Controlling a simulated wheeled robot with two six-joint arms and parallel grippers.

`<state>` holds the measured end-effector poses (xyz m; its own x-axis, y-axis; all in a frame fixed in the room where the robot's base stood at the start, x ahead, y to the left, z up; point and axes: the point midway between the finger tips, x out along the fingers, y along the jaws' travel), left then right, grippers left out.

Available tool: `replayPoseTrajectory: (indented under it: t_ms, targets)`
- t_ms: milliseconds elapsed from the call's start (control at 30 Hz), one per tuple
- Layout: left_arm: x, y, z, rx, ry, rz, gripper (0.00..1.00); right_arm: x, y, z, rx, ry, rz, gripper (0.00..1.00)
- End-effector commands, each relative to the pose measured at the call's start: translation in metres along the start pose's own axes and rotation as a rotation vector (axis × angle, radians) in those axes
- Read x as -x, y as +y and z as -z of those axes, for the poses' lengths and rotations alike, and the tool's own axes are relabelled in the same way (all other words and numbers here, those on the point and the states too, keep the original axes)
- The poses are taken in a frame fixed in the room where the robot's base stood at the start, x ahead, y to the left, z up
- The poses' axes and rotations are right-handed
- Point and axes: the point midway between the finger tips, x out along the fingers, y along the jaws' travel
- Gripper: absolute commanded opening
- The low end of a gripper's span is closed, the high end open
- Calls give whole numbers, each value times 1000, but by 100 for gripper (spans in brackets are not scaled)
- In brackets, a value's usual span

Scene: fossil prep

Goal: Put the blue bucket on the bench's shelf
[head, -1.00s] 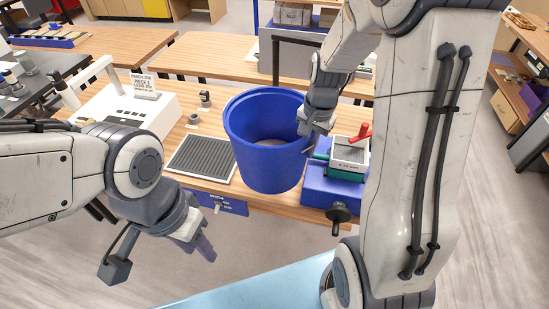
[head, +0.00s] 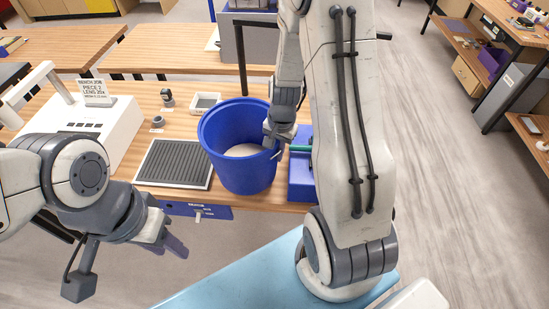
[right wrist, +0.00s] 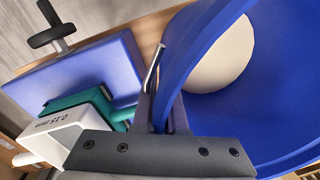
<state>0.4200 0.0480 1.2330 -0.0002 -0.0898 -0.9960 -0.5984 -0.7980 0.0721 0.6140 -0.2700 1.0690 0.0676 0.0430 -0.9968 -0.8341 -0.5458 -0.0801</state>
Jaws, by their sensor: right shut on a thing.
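The blue bucket (head: 222,160) is upright at the front of the wooden workbench, with a pale round patch inside it. My right gripper (head: 276,153) is shut on the bucket's right rim. In the right wrist view, the rim of the bucket (right wrist: 190,60) runs between the fingers, partly hidden by the gripper body. I cannot tell whether the bucket's base touches the benchtop. My left gripper (head: 174,246) hangs empty in front of the bench; its finger gap is not clear. A wooden bench (head: 510,22) at the upper right has a lower shelf (head: 462,35) holding boxes.
A ridged grey mat (head: 175,163) lies close left of the bucket, beside a white device (head: 85,130) with a sign. A blue vise-like tool (head: 302,180) stands close right, partly behind my arm; it also shows in the right wrist view (right wrist: 90,75). Open floor (head: 425,170) lies right.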

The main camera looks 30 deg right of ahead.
Motion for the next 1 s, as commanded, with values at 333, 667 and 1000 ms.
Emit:
replayPoseTrajectory:
  t_ms: [333, 667, 1000]
  targets:
    - [1, 0, 0, 0, 0, 0, 39, -32, 1, 0, 3, 2, 0, 0]
    - [-2, 0, 0, 0, 0, 0, 39, -36, 1, -1, 5, 0, -1, 21]
    - [-1, 0, 0, 0, 0, 0, 39, -35, 1, -1, 5, -1, -1, 40]
